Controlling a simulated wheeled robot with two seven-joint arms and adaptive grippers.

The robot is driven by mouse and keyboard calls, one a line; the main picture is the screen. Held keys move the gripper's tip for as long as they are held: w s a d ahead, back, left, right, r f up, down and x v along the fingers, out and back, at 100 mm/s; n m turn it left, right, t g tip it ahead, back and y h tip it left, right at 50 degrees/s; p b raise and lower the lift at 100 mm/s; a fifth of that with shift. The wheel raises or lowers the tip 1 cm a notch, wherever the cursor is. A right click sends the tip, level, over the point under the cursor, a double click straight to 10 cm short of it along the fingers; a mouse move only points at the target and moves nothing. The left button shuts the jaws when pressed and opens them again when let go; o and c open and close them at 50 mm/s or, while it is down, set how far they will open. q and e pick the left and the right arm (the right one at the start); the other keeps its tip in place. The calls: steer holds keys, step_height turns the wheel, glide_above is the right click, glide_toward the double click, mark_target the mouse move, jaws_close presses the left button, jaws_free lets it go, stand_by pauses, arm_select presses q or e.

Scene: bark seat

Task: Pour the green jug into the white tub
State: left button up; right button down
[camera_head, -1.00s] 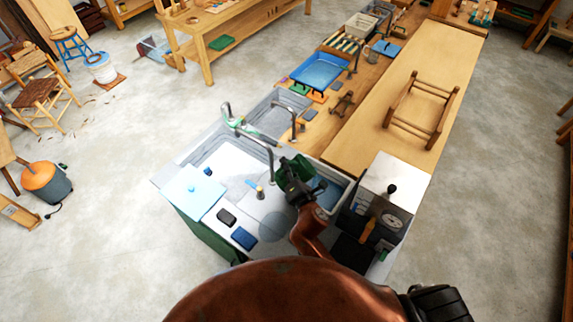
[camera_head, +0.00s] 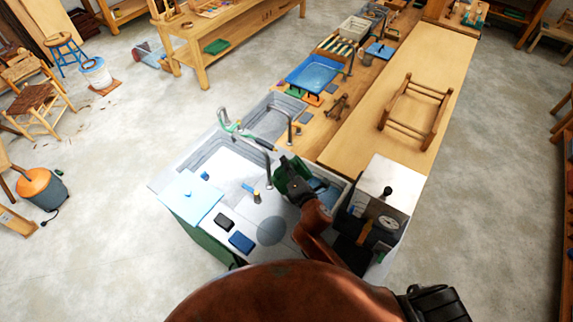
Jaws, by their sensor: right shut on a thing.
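The green jug (camera_head: 287,174) is at the sink counter, held above the left side of the white tub (camera_head: 346,184). My right gripper (camera_head: 296,187) is shut on the jug and hides part of it. The jug looks tilted, but its mouth and contents cannot be made out. The white tub has a pale rim and a bluish inside, and is partly hidden behind my gripper and arm. My left gripper is not in view.
A metal box with a dial (camera_head: 380,200) stands right of the tub. Faucets (camera_head: 268,172) rise at the left by the sink basins. A dark blue sponge (camera_head: 241,242) and a black block (camera_head: 224,222) lie on the front counter.

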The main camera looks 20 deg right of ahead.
steer(key=shift+d+r, duration=0.25)
stand_by(0.4)
